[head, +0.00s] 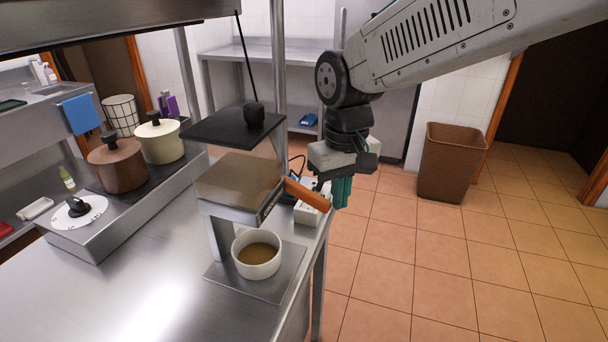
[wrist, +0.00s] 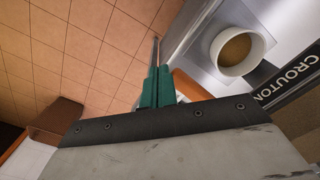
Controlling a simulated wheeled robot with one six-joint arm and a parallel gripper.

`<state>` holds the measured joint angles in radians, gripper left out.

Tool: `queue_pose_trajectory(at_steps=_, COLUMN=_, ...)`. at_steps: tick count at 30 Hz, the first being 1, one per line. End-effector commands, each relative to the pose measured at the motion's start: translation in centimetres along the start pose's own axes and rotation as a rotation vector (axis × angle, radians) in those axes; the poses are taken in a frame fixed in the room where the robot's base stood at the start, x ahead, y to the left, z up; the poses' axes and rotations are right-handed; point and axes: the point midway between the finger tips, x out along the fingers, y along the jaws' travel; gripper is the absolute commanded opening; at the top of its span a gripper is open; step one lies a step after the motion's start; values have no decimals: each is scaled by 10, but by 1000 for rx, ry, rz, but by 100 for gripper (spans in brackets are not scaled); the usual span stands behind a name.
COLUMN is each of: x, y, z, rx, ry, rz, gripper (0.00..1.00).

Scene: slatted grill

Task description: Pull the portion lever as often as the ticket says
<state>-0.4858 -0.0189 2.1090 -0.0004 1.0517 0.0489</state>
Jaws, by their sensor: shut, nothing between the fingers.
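A dispenser (head: 240,185) with a clear brownish hopper stands on the steel counter. Its front label (wrist: 285,90) reads "CROUTON" in the wrist view. An orange lever (head: 308,195) sticks out from its right side, angled down to the right. In the wrist view, part of the lever (wrist: 186,84) shows beside the fingers. A white bowl (head: 259,272) with brown contents sits under the dispenser; it also shows in the wrist view (wrist: 219,60). My gripper (head: 342,193) has its teal fingers shut and empty, just right of the lever's outer end. I cannot tell whether they touch. I cannot make out a ticket.
A brown pot (head: 117,168) and a cream pot (head: 160,143) stand on the hob at left. A white box (head: 308,210) lies behind the lever. A brown basket (head: 450,165) stands on the tiled floor.

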Motion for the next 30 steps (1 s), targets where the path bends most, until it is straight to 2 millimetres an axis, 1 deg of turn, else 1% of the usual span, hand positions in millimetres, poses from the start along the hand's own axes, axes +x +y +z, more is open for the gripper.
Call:
queue_pose_trajectory(at_steps=11, x=3, y=0, z=0, rx=0, ry=-1, rz=0, gripper=0)
queue_pose_trajectory(at_steps=21, x=21, y=-2, z=-2, rx=0, ry=-2, rz=0, gripper=0)
queue_pose_trajectory(at_steps=30, x=23, y=-3, z=-3, rx=0, ry=0, rz=0, gripper=0)
